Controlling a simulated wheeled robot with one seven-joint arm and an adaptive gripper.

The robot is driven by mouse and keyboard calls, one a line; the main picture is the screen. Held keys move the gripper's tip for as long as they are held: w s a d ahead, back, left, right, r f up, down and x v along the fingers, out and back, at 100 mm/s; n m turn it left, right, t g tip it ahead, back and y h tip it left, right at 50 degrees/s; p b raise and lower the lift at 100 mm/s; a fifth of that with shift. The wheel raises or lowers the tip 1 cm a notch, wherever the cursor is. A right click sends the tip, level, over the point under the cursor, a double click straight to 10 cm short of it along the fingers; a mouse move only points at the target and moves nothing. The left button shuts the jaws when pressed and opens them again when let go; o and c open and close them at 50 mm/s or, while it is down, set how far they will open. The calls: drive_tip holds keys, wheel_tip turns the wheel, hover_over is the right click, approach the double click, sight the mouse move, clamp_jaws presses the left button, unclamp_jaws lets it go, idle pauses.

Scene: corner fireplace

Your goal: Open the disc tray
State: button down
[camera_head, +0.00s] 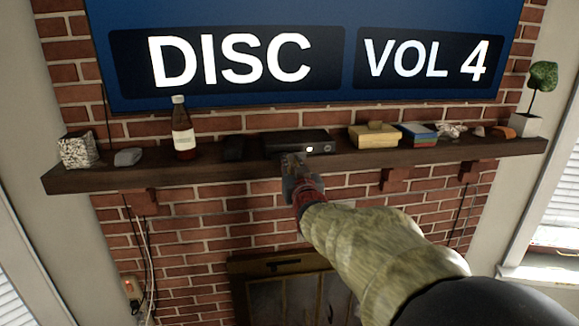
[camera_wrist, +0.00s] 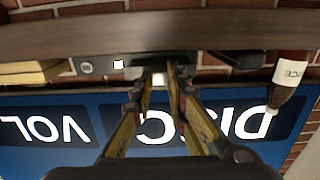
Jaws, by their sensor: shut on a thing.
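The black disc player (camera_head: 297,142) stands on the mantel shelf under the big blue screen. Its front has a lit white square and a round mark at the right. In the wrist view, which is upside down, the player (camera_wrist: 105,66) lies along the shelf edge. My gripper (camera_head: 291,160) is at the player's front, left of the lit square. In the wrist view my gripper (camera_wrist: 164,70) has its fingertips close together at the front, with a small pale piece between them. It appears shut on the disc tray, whose edges are mostly hidden by the fingers.
Books (camera_head: 418,134) and a potted plant (camera_head: 540,80) stand farther right. The screen (camera_head: 240,20) hangs behind.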

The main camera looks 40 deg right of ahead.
sight(291, 160)
drive_tip(key=shift+b+v, duration=0.75)
drive_tip(key=shift+v, duration=1)
drive_tip(key=c, duration=1.8)
unclamp_jaws()
drive_tip(key=shift+c, duration=0.2)
drive_tip(key=shift+o, duration=0.5)
drive_tip(key=v, duration=1.2)
drive_tip(key=shift+d, duration=0.1)
